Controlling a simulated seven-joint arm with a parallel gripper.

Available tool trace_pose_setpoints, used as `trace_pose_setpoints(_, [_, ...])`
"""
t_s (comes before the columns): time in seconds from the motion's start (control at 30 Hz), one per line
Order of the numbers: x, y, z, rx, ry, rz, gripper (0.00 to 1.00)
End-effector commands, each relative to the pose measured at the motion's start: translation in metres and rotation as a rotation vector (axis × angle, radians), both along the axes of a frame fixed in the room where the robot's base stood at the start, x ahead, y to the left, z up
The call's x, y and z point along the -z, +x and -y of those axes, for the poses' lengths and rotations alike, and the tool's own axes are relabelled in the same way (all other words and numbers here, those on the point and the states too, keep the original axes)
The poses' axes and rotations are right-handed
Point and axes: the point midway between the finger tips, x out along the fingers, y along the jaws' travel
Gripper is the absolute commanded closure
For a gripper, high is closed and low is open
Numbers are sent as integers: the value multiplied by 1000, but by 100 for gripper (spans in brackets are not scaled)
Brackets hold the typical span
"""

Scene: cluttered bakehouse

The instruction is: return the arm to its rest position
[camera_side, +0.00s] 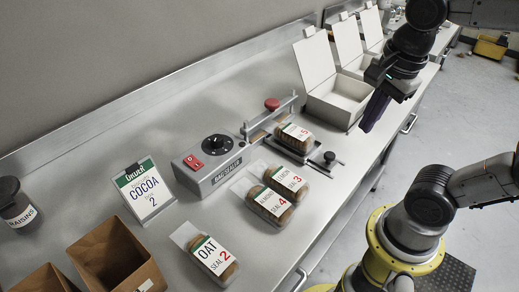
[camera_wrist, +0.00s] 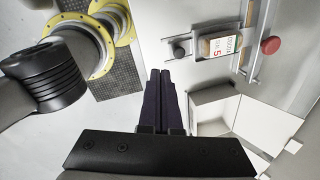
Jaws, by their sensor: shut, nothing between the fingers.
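My gripper (camera_side: 374,110) is at the upper right of the side view, above the front edge of the steel counter, in front of the nearest open white box. Its dark purple fingers point down and are closed together with nothing between them. In the wrist view the gripper (camera_wrist: 160,75) shows two fingers side by side, touching, with the counter edge and floor beneath. My arm reaches in from the right of the side view, with its yellow-ringed base at the lower right.
A bag sealer (camera_side: 213,170) stands on the counter (camera_side: 262,235) with a bag labelled 5 (camera_side: 295,138) at it. Bags 3 (camera_side: 287,179), 4 (camera_side: 268,203) and 2 (camera_side: 212,254) lie nearby. A cocoa sign (camera_side: 143,192), raisins jar (camera_side: 17,206) and brown boxes (camera_side: 112,252) stand left.

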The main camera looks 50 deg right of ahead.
Motion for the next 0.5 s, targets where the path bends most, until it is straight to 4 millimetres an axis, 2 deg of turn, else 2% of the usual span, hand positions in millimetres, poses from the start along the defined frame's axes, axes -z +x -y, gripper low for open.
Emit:
trace_pose_setpoints(0.1, [1, -6, -4, -278, -51, 63, 100])
trace_pose_setpoints(0.5, [11, -10, -13, -1170, -335, 188, 100])
